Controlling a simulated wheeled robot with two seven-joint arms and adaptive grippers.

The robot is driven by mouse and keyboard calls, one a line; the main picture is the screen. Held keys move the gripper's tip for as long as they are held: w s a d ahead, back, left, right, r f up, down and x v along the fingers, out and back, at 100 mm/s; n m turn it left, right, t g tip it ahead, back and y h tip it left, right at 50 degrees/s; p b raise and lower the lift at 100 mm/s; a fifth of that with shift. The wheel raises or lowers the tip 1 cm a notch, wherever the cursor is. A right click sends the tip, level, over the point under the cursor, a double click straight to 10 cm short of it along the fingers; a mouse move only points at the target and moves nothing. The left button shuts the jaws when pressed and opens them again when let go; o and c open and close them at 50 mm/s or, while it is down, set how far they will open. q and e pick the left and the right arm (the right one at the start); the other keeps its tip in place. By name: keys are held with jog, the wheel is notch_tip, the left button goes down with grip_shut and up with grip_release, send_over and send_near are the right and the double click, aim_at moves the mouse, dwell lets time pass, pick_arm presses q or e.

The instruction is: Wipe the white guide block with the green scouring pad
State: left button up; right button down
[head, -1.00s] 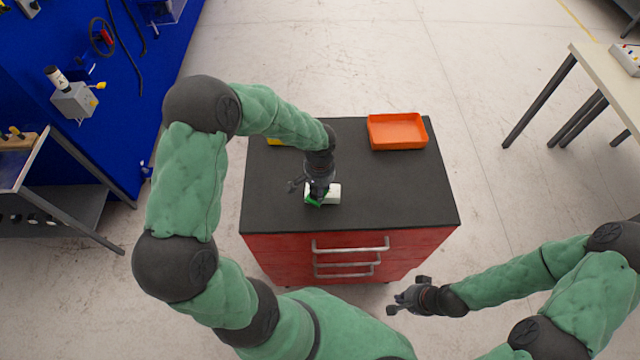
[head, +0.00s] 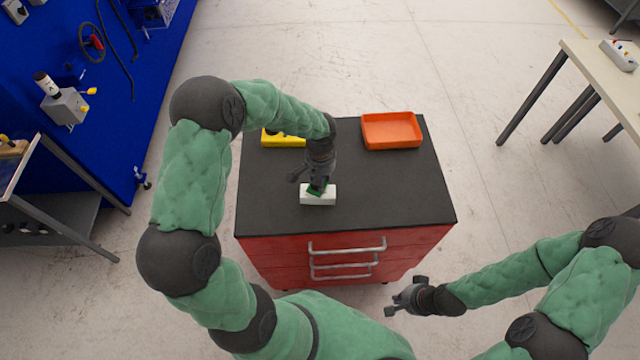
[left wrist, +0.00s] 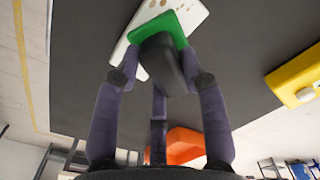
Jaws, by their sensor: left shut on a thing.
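The white guide block (head: 318,199) lies on the dark top of the red cabinet, towards its front edge. In the left wrist view the white guide block (left wrist: 190,14) shows a few brownish spots. My left gripper (head: 318,184) is shut on the dark grip of the green scouring pad (head: 315,190). In the left wrist view the green scouring pad (left wrist: 150,32) lies over part of the block and appears to touch it. The pad hides part of the block. My right gripper (head: 405,298) is open and empty, in front of the cabinet at the right.
The red cabinet (head: 400,200) has a dark top with free room right of the block. An orange tray (head: 391,131) stands at the back right. A yellow object (head: 283,139) with dark holes lies at the back left, partly behind my left arm.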

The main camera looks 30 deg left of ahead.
aim_at(325, 198)
pick_arm(q)
jog(key=shift+w, duration=0.15)
jog(key=shift+w+d+f+b, duration=0.1)
jog(key=shift+d+b, duration=0.1)
jog(key=shift+d, duration=0.15)
jog(key=shift+w+d+f+b, duration=0.1)
jog(key=shift+d+b, duration=0.05)
jog(key=shift+d, duration=0.2)
jog(key=shift+s+d, duration=0.3)
jog(key=shift+s, duration=0.3)
jog(key=shift+s+d, duration=0.25)
jog(key=shift+s, duration=0.4)
jog(key=shift+s+d, duration=0.3)
jog(key=shift+s, duration=0.3)
jog(key=shift+r, duration=0.1)
jog(key=shift+r, duration=0.1)
jog(key=shift+w+r, duration=0.1)
jog(key=shift+r, duration=0.5)
jog(key=shift+r+p, duration=1.6)
jog(key=shift+r, duration=0.8)
